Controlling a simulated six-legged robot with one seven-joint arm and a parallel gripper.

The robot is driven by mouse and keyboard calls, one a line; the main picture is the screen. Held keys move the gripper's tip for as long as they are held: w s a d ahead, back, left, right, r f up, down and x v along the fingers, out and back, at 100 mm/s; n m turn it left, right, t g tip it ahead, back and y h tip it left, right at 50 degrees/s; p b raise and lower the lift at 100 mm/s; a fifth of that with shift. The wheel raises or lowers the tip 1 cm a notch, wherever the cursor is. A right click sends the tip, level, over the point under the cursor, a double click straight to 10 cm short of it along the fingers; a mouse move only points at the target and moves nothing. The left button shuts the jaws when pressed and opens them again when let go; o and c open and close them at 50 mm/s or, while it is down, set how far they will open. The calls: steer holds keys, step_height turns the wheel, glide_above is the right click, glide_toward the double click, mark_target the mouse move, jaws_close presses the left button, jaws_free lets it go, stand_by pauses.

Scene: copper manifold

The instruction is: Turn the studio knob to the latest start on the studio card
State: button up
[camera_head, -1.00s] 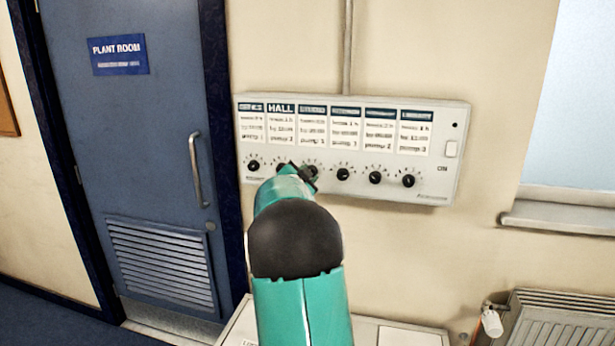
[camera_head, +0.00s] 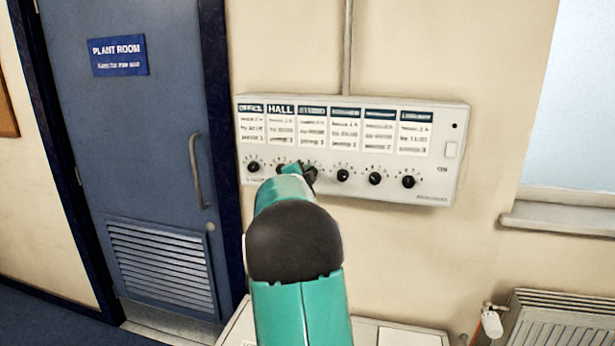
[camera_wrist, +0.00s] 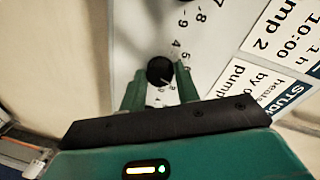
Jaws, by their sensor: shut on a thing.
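The studio card (camera_head: 312,125) is the third from the left on the white panel; its small print is too blurred to read. In the wrist view the studio card (camera_wrist: 253,82) is cut off, with only the starts of its lines showing. The black studio knob (camera_wrist: 160,70) sits between the two green fingers of my gripper (camera_wrist: 160,84), which is shut on it. A pale mark shows on the knob's lower right side; the number it points to is unclear. In the head view my gripper (camera_head: 300,172) partly hides the knobs there.
A blue door (camera_head: 145,180) stands left, a radiator (camera_head: 560,320) lower right.

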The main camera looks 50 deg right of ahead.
steer(key=o, duration=1)
steer(key=shift+c, duration=0.2)
steer(key=shift+a, duration=0.15)
steer(key=v, duration=1.3)
steer(key=shift+a, duration=0.25)
steer(key=shift+s, duration=0.15)
